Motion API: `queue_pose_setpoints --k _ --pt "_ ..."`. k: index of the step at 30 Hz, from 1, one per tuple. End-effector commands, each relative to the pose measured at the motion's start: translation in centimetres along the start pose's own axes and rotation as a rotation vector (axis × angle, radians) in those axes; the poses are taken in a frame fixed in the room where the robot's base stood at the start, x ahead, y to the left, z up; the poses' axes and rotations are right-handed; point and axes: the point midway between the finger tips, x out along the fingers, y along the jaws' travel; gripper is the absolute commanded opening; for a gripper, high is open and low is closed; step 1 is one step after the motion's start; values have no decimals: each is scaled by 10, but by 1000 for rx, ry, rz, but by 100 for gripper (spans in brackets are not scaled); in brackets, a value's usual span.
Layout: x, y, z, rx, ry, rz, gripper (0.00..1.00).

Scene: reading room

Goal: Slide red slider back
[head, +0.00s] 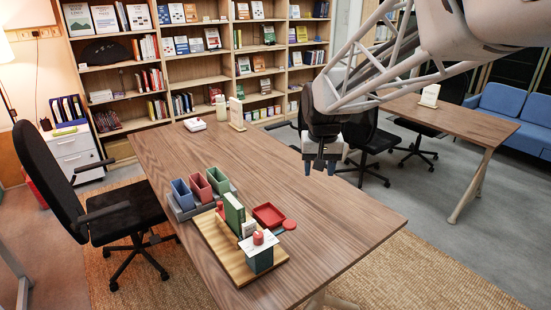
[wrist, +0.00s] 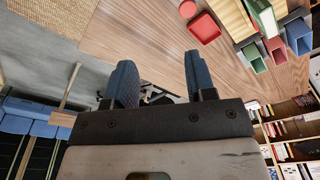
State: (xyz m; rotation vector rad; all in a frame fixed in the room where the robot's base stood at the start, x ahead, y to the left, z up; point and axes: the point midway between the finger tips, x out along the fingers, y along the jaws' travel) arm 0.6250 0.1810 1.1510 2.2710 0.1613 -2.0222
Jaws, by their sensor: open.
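A small red knob (head: 258,238) sits on the white top of a dark green box (head: 260,259) at the near end of a wooden board (head: 233,269); it may be the red slider, but I cannot tell. A second small red piece (head: 221,207) shows beside an upright green block (head: 234,213) on the board. My gripper (head: 320,166) hangs above the right part of the table, well apart from the board. Its jaws are open and empty, with two blue-grey fingers in the wrist view (wrist: 162,80). The green block also shows there (wrist: 262,18).
A red tray (head: 268,215) and a round red piece (head: 289,225) lie right of the board. Blue (head: 182,194), red (head: 201,187) and green (head: 218,180) cups stand in a grey holder behind it. The table's right side (head: 350,222) is bare. A black chair stands left.

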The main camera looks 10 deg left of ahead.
Motion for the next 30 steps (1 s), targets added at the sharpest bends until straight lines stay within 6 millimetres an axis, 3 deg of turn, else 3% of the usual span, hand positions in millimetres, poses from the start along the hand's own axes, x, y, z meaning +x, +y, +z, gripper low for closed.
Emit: queue_pose_setpoints --k 15,30 --pt "62 -96 -95 -60 -41 1 50" --pt "142 -204 -161 -115 -77 7 50"
